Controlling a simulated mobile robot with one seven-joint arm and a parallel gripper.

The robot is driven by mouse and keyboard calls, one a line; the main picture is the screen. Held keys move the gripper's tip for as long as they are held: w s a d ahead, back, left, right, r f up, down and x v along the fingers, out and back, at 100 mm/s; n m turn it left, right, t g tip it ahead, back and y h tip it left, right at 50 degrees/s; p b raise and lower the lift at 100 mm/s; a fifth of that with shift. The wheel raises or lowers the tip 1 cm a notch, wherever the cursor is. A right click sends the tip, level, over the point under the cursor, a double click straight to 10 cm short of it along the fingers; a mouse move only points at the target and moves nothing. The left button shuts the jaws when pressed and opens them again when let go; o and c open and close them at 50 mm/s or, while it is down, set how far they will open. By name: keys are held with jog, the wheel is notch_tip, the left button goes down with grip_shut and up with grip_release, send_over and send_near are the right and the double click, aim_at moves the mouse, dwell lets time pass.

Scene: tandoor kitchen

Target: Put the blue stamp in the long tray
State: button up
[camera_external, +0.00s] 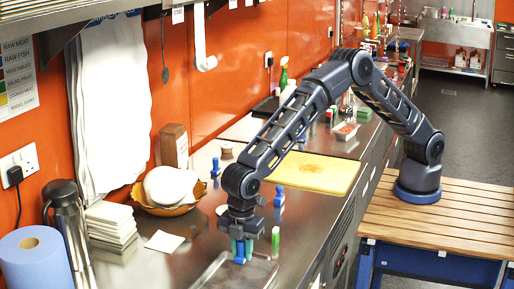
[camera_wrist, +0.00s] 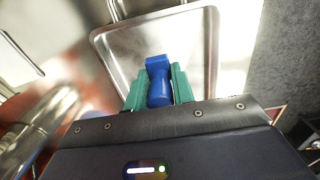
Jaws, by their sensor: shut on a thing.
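The blue stamp (camera_wrist: 158,84) is held between the green fingertips of my gripper (camera_wrist: 158,90). Its wider blue end points away from the gripper in the wrist view. In the outside view my gripper (camera_external: 243,247) points down at the near end of the counter, with the blue stamp (camera_external: 239,255) low between its fingers. A shallow metal tray (camera_external: 207,272) lies just below it, and it also shows in the wrist view (camera_wrist: 203,27) behind the stamp. I cannot tell whether the stamp touches the tray floor.
A yellow board (camera_external: 315,171), a bowl (camera_external: 165,208) and a stack of white squares (camera_external: 111,224) are on the counter.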

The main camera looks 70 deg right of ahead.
aim_at(242, 240)
jog(key=shift+f, duration=2.5)
jog(key=shift+f, duration=0.15)
jog(key=o, duration=1)
notch_tip(242, 240, up, 12)
jog(key=shift+r, duration=0.15)
